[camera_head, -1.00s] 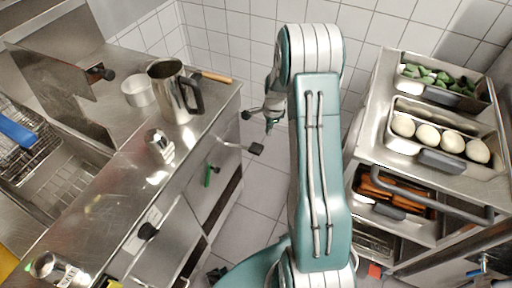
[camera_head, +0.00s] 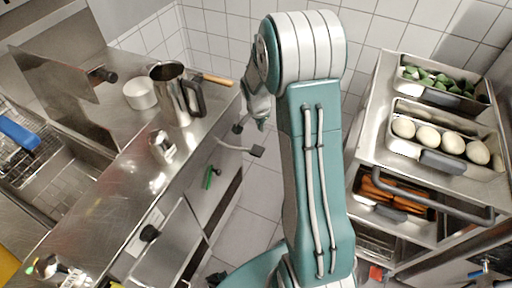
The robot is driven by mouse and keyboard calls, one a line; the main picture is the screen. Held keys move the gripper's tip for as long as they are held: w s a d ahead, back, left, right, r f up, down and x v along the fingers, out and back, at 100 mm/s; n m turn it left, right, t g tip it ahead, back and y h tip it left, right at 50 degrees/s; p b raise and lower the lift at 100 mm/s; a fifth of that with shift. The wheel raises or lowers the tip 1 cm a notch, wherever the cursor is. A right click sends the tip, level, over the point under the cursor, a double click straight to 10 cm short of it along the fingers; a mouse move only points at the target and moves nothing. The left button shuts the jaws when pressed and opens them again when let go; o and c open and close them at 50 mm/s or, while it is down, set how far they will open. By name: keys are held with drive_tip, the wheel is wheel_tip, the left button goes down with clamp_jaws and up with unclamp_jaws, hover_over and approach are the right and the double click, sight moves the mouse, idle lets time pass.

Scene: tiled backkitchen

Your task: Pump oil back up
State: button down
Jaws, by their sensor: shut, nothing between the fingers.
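The fryer (camera_head: 105,190) is the steel unit on the left. From its front, a bent silver lever (camera_head: 232,147) with a black end pad sticks out. Below it, inside the open cabinet front, is a green handle (camera_head: 208,178). A black knob (camera_head: 149,232) is on the front panel nearer to me. My gripper (camera_head: 240,127) is just above the lever, beside the cabinet's far end. It is shut and empty, small in view and partly hidden by my wrist. I cannot tell whether it touches the lever.
A steel jug (camera_head: 176,95), a white bowl (camera_head: 139,93) and a wooden-handled tool (camera_head: 216,79) stand on the fryer top. A fry basket (camera_head: 22,143) is at the left. A steel rack (camera_head: 440,185) with food trays is at the right. Tiled floor lies between.

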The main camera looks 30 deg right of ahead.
sight(258, 149)
drive_tip(key=f+n, duration=0.1)
drive_tip(key=f, duration=0.2)
drive_tip(key=w+f+n, duration=0.1)
drive_tip(key=f, duration=0.3)
drive_tip(key=f+n+t, duration=0.1)
drive_tip(key=f, duration=0.3)
drive_tip(key=shift+w+a+f+h, duration=0.15)
drive_tip(key=shift+w+a+h, duration=0.1)
drive_tip(key=shift+h, duration=0.15)
drive_tip(key=shift+a+f, duration=0.1)
drive_tip(key=shift+f, duration=0.15)
drive_tip(key=shift+f, duration=0.15)
